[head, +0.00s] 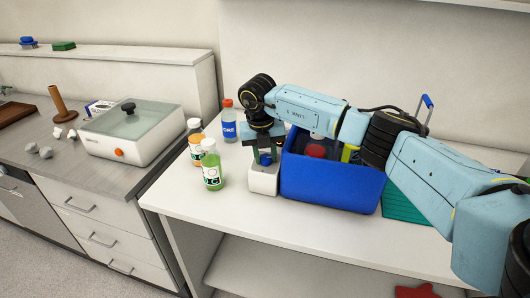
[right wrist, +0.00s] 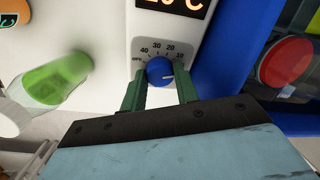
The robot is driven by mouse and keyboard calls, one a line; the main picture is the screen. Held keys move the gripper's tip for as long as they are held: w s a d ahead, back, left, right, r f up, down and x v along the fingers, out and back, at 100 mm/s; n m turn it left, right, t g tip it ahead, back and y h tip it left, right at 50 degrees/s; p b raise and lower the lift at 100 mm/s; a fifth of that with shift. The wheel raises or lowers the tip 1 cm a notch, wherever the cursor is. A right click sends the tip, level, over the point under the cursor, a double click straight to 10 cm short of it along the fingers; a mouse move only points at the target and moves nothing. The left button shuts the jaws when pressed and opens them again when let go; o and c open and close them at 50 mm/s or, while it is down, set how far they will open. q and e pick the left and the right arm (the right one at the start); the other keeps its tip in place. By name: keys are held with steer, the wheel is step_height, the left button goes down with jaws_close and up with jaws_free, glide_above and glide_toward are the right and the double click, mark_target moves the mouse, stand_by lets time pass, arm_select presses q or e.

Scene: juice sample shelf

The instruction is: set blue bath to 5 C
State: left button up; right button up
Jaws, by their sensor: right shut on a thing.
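The blue bath (head: 325,188) is an open blue box on the white table. A white control unit (head: 262,182) stands at its left end. My right gripper (head: 264,152) reaches down to the unit and is shut on its blue knob (head: 265,160). In the right wrist view the fingers (right wrist: 160,82) sit on both sides of the knob (right wrist: 159,68). Its white mark points right, below the 10 on a scale from OFF through 40, 30, 20 and 10. The orange display (right wrist: 172,5) is cut off at the top; "20 C" seems readable. My left gripper is out of view.
Bottles with green (head: 211,170), orange (head: 196,148) and red (head: 229,125) colours stand left of the unit. Items sit inside the bath. A teal mat (head: 402,207) lies to its right. A white lidded bath (head: 130,132) stands on the grey counter at left.

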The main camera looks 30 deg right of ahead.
steer(key=shift+m, duration=0.5)
steer(key=o, duration=1)
steer(key=shift+c, duration=0.2)
step_height(320, 180, up, 13)
steer(key=a, duration=0.1)
steer(key=shift+s+a+r, duration=0.2)
steer(key=shift+s+a, duration=0.15)
